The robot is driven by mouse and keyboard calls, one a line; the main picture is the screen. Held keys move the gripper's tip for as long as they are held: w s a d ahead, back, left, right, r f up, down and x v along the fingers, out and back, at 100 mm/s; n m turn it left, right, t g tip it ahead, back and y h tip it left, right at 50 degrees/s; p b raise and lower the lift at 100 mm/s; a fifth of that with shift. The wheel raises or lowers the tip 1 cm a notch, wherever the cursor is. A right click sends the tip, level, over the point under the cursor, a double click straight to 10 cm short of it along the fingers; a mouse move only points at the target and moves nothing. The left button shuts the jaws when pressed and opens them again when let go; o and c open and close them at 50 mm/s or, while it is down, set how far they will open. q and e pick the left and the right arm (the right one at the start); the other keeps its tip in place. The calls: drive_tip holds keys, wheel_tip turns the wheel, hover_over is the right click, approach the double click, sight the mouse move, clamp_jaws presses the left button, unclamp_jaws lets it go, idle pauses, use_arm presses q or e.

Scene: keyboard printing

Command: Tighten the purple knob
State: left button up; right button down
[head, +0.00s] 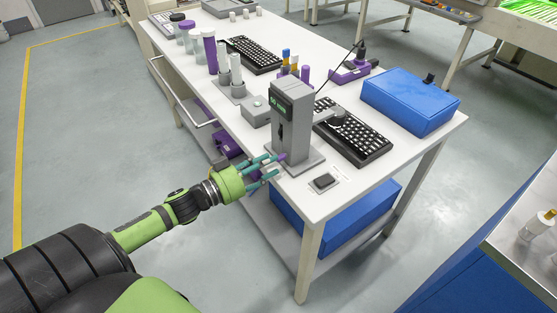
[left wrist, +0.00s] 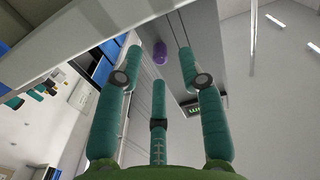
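The purple knob (head: 283,157) sticks out low on the side of the grey upright device (head: 288,128). In the left wrist view the knob (left wrist: 161,53) shows between the upper finger ends. My left gripper (head: 274,169) has teal fingers on a green palm and is at the knob, by the table's near left edge. In the left wrist view the gripper (left wrist: 160,68) has its fingers spread, with a gap between them and the knob. I cannot tell whether the knob lies inside the fingertips' reach. My right gripper is not in view.
The white table (head: 318,204) also carries a black keyboard (head: 352,138) beside the device, a small black pad (head: 324,181) near the front, a blue box (head: 410,100) at the right, and purple-capped tubes (head: 210,52) behind. A blue bin (head: 335,222) sits on the lower shelf.

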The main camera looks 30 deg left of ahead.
sight(281, 158)
use_arm(q)
drive_tip(key=shift+x, duration=1.05)
drive_tip(key=shift+w+d, duration=0.2)
drive_tip(key=shift+w, duration=0.3)
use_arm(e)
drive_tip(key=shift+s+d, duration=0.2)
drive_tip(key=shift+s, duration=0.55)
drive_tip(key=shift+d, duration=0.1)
use_arm(q)
clamp_jaws()
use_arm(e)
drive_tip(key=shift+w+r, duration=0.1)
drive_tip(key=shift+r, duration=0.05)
